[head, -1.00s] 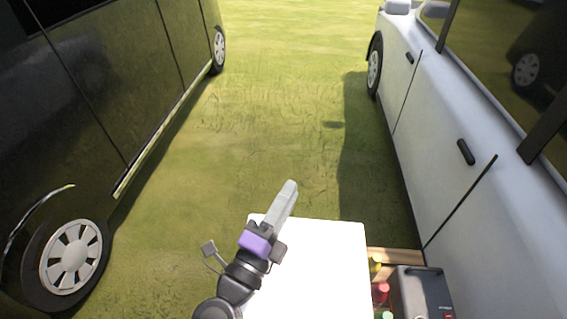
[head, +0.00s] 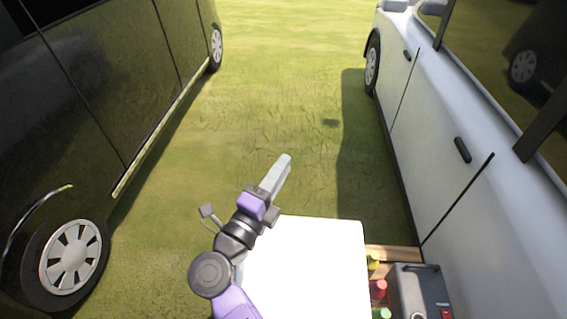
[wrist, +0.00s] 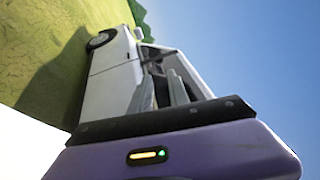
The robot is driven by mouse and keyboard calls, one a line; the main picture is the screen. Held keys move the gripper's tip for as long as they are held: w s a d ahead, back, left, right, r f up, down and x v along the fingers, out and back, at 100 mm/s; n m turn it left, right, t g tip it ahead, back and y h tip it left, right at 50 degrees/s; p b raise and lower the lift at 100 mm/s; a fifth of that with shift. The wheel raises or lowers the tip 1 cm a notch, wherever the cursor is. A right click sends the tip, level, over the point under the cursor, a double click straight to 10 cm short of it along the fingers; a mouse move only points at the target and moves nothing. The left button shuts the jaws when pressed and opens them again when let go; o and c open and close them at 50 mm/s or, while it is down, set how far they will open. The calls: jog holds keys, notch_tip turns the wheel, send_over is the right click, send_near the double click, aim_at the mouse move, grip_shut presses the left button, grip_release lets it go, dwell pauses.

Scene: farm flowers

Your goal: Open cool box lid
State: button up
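My gripper (head: 276,176) is held in the air past the far left corner of a white flat-topped surface (head: 315,270), pointing away from me. In the wrist view its two pale fingers (wrist: 162,92) stand apart with a gap and nothing between them. A dark grey box (head: 420,292) with a handle and a small red mark sits at the lower right, partly cut off by the frame. I cannot tell whether the cool box is this grey box or the white-topped thing. No raised lid shows. My gripper touches neither.
A wooden crate (head: 395,253) holding bottles with red and green-yellow tops stands between the white surface and the grey box. A white car (head: 440,130) is close on the right. A dark van (head: 110,100) is on the left. Open grass (head: 250,110) lies between them.

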jog(key=shift+w+d+r, duration=0.1)
jog(key=shift+w+d, duration=0.2)
jog(key=shift+w, duration=0.2)
grip_shut()
dwell(1.1)
grip_release()
